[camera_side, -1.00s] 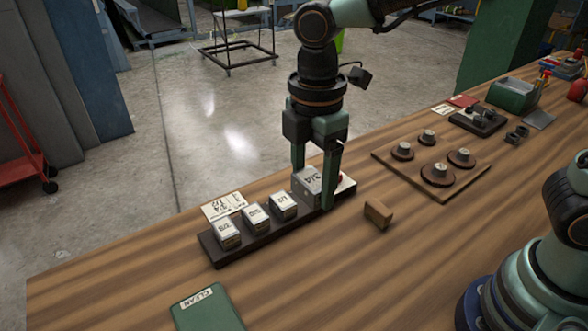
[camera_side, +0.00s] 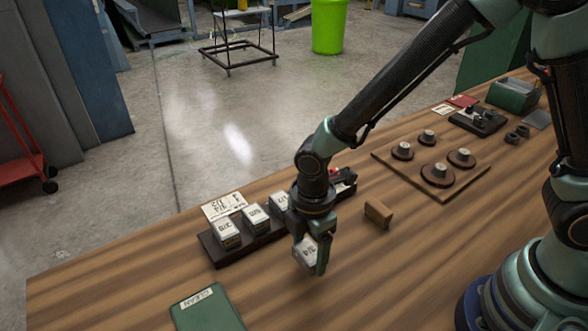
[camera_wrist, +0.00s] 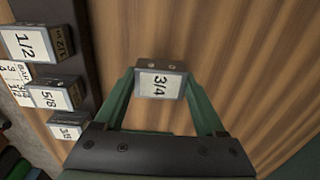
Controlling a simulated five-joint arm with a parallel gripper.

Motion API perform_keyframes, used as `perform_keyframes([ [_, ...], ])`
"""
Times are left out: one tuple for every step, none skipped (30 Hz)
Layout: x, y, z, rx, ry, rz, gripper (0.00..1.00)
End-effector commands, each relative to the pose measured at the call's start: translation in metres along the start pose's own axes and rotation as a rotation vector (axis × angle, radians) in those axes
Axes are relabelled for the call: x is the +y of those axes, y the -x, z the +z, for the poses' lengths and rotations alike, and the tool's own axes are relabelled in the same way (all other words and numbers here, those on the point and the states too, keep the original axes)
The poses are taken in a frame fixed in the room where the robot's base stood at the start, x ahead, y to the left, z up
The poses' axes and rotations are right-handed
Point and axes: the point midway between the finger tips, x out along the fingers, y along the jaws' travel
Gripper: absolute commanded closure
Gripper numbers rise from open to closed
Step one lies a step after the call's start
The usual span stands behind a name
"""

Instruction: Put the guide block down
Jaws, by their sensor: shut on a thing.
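The guide block (camera_side: 305,252) is a grey metal block with a white "3/4" label. My gripper (camera_side: 310,256) is shut on it, in front of the dark rack (camera_side: 217,258). In the wrist view the guide block (camera_wrist: 160,80) sits between the two green fingers of my gripper (camera_wrist: 160,88), over bare wood to the right of the rack (camera_wrist: 82,42). It is close to the table, but I cannot tell whether it touches. Several labelled blocks stand in the rack; my wrist partly hides that row in the side view.
A small wooden block (camera_side: 378,213) lies right of my gripper. A board with round knobs (camera_side: 440,187) is farther right. A green "CLEAN" pad (camera_side: 207,310) lies front left. A paper card (camera_side: 223,206) lies behind the rack. Bare wood is free in front.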

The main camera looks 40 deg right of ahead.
Motion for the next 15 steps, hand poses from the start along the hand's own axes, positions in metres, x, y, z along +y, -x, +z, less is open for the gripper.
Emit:
perform_keyframes([
  [-0.001, -0.008, 0.0, -0.003, 0.0, -0.004, 0.83],
  [0.0, -0.012, 0.0, -0.002, 0.0, -0.003, 0.83],
  [0.0, -0.017, 0.0, -0.002, 0.0, -0.004, 0.83],
  [0.0, -0.02, 0.0, -0.002, 0.0, -0.003, 0.83],
  [0.0, -0.023, 0.0, -0.002, 0.0, -0.002, 0.83],
  [0.0, -0.025, 0.0, -0.001, 0.0, -0.002, 0.83],
  [0.0, -0.026, 0.0, -0.001, 0.0, -0.001, 0.83],
  [0.0, -0.027, 0.0, 0.0, 0.0, -0.001, 0.83],
  [0.0, -0.028, 0.0, 0.0, 0.0, 0.0, 0.83],
  [0.0, -0.028, 0.0, 0.0, 0.0, 0.0, 0.83],
  [0.0, -0.027, 0.0, 0.0, 0.0, 0.0, 0.83],
  [0.0, -0.027, 0.0, 0.0, 0.0, 0.0, 0.83],
  [0.0, -0.027, 0.0, 0.0, 0.0, 0.0, 0.83],
  [0.0, -0.027, 0.0, 0.0, 0.0, 0.0, 0.83],
  [0.0, -0.027, 0.0, 0.0, 0.0, 0.0, 0.83],
])
